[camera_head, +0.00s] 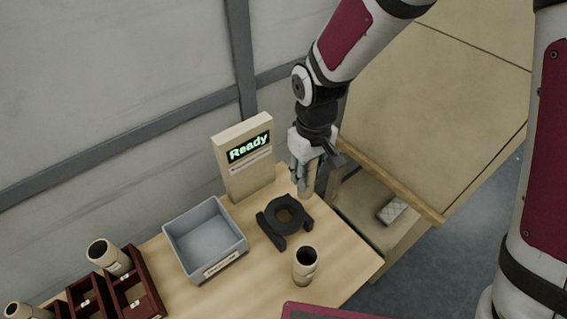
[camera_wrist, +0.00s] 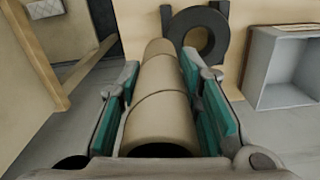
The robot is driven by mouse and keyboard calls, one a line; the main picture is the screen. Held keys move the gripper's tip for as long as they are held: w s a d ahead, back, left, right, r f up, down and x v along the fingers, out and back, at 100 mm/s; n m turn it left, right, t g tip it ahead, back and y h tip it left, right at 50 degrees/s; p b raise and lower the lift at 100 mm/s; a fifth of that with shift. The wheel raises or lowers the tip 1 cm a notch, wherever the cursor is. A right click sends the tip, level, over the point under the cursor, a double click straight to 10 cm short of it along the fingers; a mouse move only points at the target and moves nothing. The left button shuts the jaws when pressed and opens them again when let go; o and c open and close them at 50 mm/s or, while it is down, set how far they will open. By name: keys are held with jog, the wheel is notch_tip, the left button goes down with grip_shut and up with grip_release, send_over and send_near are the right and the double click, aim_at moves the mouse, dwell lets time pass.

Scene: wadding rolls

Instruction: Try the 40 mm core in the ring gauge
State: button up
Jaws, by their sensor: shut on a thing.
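My gripper (camera_head: 308,172) is shut on a tan cardboard core, which also shows between the green finger pads in the wrist view (camera_wrist: 160,95). The held core (camera_head: 309,189) points down at the table's back right, behind and right of the ring gauge. Whether its lower end touches the table I cannot tell. The black ring gauge (camera_head: 274,225) lies on the table with its round hole facing up; the hole shows only table. It also shows in the wrist view (camera_wrist: 170,30), beyond the held core and apart from it. The held core's size marking is not readable.
A grey bin (camera_head: 238,256) stands left of the gauge, with a "Ready" display (camera_head: 233,180) behind. Another core (camera_head: 305,266) stands upright in front of the gauge. Dark red racks (camera_head: 132,296) with cores are at the front left. A wooden rail (camera_head: 390,180) runs close on the right.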

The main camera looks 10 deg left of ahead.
jog(key=s+a+r+n+p, duration=0.2)
jog(key=s+a+r, duration=0.1)
jog(key=s+a, duration=0.1)
jog(key=f+b, duration=0.1)
jog(key=f, duration=0.2)
jog(key=f+b, duration=0.2)
jog(key=shift+a+f, duration=0.2)
jog(key=shift+f, duration=0.2)
jog(key=shift+s+d, duration=0.1)
dwell(0.7)
jog(key=shift+f+b, duration=0.75)
jog(key=shift+f, duration=1.35)
dwell(3.8)
